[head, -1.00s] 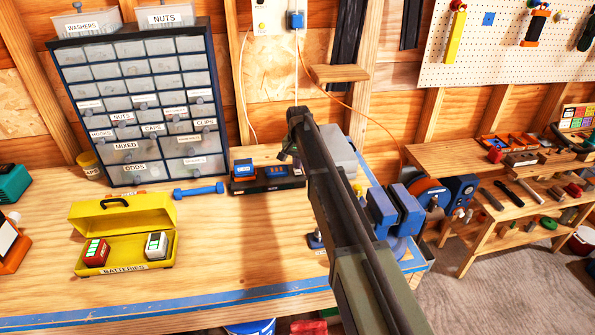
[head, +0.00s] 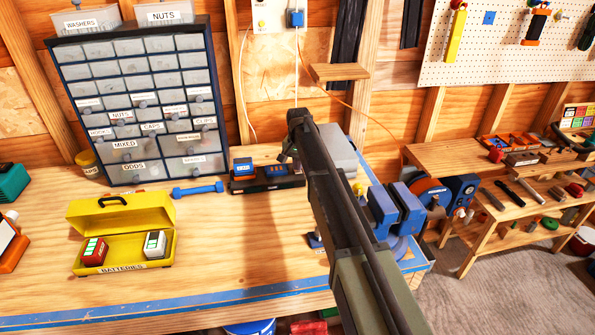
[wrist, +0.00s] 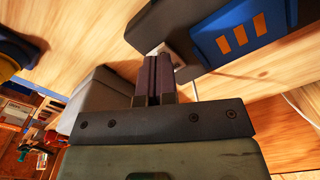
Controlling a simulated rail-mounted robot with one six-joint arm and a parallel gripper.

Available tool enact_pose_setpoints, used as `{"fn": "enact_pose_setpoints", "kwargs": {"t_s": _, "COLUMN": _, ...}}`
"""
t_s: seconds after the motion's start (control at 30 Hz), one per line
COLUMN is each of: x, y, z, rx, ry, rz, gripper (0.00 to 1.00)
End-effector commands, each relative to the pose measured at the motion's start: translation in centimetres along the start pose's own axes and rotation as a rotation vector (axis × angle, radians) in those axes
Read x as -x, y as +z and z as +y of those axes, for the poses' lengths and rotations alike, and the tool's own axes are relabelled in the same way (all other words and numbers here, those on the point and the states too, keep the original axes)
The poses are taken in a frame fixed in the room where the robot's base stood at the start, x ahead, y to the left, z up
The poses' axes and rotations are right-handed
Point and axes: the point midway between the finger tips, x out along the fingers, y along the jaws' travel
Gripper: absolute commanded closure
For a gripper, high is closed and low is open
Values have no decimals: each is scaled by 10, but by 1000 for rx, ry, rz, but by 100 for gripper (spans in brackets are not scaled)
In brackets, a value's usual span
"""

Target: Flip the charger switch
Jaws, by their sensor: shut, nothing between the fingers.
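The charger (head: 267,182) is a low black unit on the wooden workbench, with a blue battery block on its left and a blue panel with orange marks. In the wrist view its dark body (wrist: 160,22) and the blue panel (wrist: 243,38) fill the top. My gripper (wrist: 153,58) is shut and empty, its fingertips close to a small pale piece at the charger's edge (wrist: 178,52), which may be the switch. I cannot tell whether they touch. In the head view my gripper (head: 287,157) is small and dark, just above the charger's right end, which my arm partly hides.
A grey box (head: 340,150) and a blue vise (head: 398,208) stand right of the charger, partly behind my arm. A blue dumbbell-shaped tool (head: 198,190), a yellow battery box (head: 122,235) and a drawer cabinet (head: 140,105) are to the left. The bench front is clear.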

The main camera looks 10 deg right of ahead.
Motion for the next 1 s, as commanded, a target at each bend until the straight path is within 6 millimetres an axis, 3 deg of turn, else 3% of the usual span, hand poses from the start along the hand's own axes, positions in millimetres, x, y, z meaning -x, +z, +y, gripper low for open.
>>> {"fn": "enact_pose_setpoints", "kwargs": {"t_s": 0.87, "x": -14, "y": 0, "z": 0, "rx": 0, "ry": 0, "rz": 0, "gripper": 100}}
{"fn": "enact_pose_setpoints", "kwargs": {"t_s": 1.0, "x": -9, "y": 0, "z": 0, "rx": 0, "ry": 0, "rz": 0, "gripper": 100}}
